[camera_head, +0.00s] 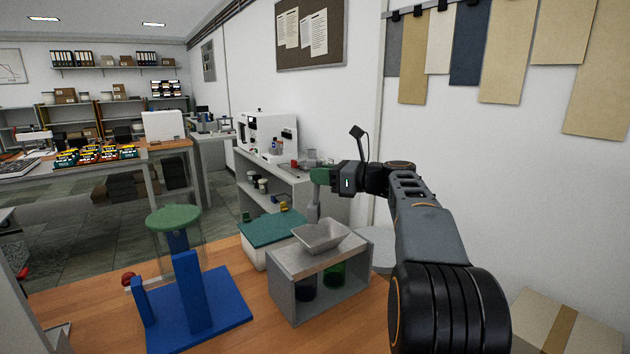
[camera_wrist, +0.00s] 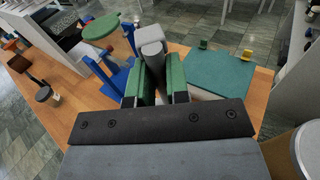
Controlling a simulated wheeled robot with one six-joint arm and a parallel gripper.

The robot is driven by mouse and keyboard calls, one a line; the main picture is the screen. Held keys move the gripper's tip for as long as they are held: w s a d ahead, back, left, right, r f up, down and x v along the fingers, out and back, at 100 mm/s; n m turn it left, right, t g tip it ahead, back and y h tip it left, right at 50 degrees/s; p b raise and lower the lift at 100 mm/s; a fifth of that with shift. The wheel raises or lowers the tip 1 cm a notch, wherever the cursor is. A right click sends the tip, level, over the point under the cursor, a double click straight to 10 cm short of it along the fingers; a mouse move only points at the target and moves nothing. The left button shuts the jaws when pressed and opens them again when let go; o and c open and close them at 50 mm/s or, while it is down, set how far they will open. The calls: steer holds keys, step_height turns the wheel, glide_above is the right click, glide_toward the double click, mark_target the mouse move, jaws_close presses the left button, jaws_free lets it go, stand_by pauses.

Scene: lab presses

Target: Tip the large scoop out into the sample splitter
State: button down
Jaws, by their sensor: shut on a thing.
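My gripper (camera_head: 318,176) is shut on the large scoop (camera_head: 313,204), a grey piece hanging below the green fingers. In the wrist view the scoop (camera_wrist: 151,40) sticks out between the green fingers (camera_wrist: 160,85). The sample splitter (camera_head: 296,275) is a grey box on the wooden table with a pale, flared hopper (camera_head: 320,236) on top. In the head view the scoop is just above the hopper's back left edge. I cannot see what the scoop holds.
A blue stand (camera_head: 190,295) with a green round top (camera_head: 174,219) stands left of the splitter. A white box with a teal lid (camera_head: 268,229) is behind it. A cardboard box (camera_head: 560,325) is at the lower right. The wall is close on the right.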

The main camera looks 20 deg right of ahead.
steer(key=s+d+f+m+t+y+b, duration=0.1)
steer(key=s+d+f+t+y+b, duration=0.1)
steer(key=s+d+t+y+b, duration=0.1)
steer(key=shift+s+d+t+y+b, duration=0.15)
steer(key=shift+d+t+y+b, duration=0.25)
steer(key=shift+d+t+b, duration=0.45)
steer(key=shift+d, duration=0.15)
steer(key=shift+r, duration=0.15)
stand_by(1.1)
